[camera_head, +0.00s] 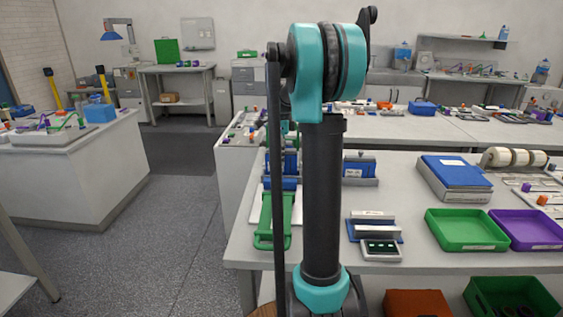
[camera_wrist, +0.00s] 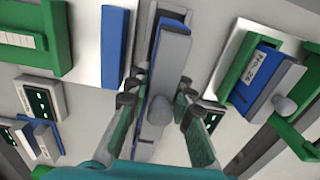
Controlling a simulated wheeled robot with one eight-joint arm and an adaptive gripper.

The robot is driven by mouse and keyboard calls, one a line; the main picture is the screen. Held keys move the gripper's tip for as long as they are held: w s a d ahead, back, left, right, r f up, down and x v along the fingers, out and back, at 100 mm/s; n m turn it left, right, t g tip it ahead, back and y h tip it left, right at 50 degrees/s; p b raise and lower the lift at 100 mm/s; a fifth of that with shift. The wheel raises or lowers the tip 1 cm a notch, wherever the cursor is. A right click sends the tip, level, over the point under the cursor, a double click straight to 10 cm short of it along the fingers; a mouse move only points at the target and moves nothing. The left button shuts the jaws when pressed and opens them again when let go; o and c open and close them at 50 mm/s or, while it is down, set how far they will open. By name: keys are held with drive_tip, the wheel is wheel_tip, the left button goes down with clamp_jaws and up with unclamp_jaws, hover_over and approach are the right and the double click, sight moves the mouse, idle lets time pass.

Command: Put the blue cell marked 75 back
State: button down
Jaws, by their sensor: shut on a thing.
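In the wrist view my gripper (camera_wrist: 158,104) has its two fingers on either side of a blue and grey cell (camera_wrist: 168,64) with a round grey knob, and is shut on it. The cell's far end lies at a pale slot or holder at the top of the picture; I cannot tell how deep it sits. No number is readable on it. To the right, another blue cell (camera_wrist: 262,70), labelled No. 26, sits in a green-framed holder (camera_wrist: 236,66). In the head view my gripper is hidden behind my arm.
A blue panel (camera_wrist: 115,48) stands close left of my gripper, beside a green holder (camera_wrist: 58,40). A module with a display (camera_wrist: 40,102) is at the left. In the head view, green (camera_head: 465,244) and purple (camera_head: 528,242) trays lie at the table's right.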

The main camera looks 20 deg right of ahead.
drive_tip(key=shift+f, duration=0.9)
drive_tip(key=shift+f, duration=0.1)
drive_tip(key=c, duration=1.3)
unclamp_jaws()
drive_tip(key=shift+c, duration=0.2)
wheel_tip(320, 180, up, 12)
drive_tip(key=shift+r, duration=0.15)
drive_tip(key=shift+s, duration=0.15)
